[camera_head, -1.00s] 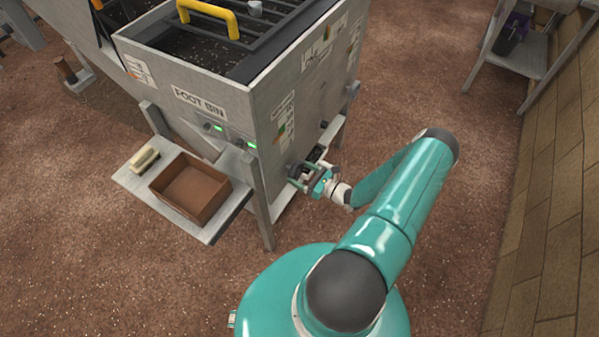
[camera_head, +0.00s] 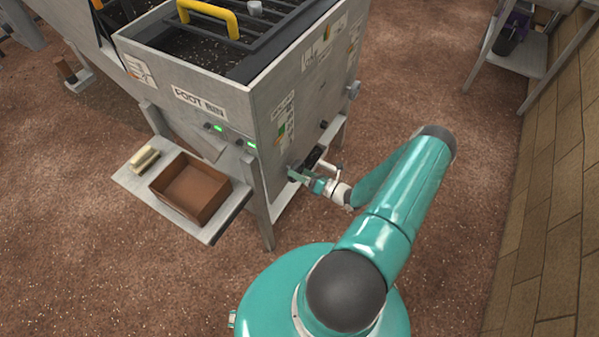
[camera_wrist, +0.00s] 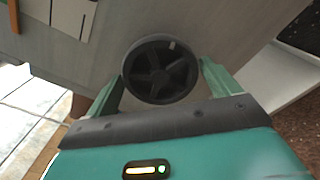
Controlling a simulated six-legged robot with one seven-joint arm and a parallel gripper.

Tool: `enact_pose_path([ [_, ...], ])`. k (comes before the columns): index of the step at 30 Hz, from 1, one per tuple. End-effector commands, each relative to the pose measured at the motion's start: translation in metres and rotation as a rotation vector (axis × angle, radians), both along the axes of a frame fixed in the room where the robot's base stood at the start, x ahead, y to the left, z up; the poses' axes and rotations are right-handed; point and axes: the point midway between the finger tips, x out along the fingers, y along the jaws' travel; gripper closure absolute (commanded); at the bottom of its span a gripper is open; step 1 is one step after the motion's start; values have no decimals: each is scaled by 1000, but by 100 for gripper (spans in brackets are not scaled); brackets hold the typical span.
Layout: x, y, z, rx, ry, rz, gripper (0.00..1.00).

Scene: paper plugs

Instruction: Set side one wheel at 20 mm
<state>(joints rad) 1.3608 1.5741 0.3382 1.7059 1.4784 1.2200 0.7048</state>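The wheel (camera_wrist: 160,68) is dark and round with several spokes and a pale mark on its rim, right of the top in the wrist view. It sits on the grey side wall of the bin (camera_head: 305,105). My gripper (camera_wrist: 160,74) has one finger at each side of the wheel, both seeming to touch its rim. In the head view my gripper (camera_head: 303,178) is at the low part of the bin's right side, and the wheel is mostly hidden there. A label with a coloured scale (camera_head: 283,120) is on that side; its figures are too small to read.
A shelf (camera_head: 133,183) with a brown open box (camera_head: 190,188) and a pale brush-like block (camera_head: 144,159) juts out from the front. A bin leg (camera_head: 263,215) stands left of my gripper. A brick wall (camera_head: 550,220) is at right. Floor between is clear.

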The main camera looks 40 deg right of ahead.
Motion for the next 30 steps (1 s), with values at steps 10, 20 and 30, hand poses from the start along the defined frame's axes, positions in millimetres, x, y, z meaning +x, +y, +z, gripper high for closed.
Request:
enact_pose_path([
  [10,0,0,0,-1,0,-1,0],
  [20,-5,-2,0,-1,0,-1,0],
  [30,-25,-9,0,-2,0,-1,0],
])
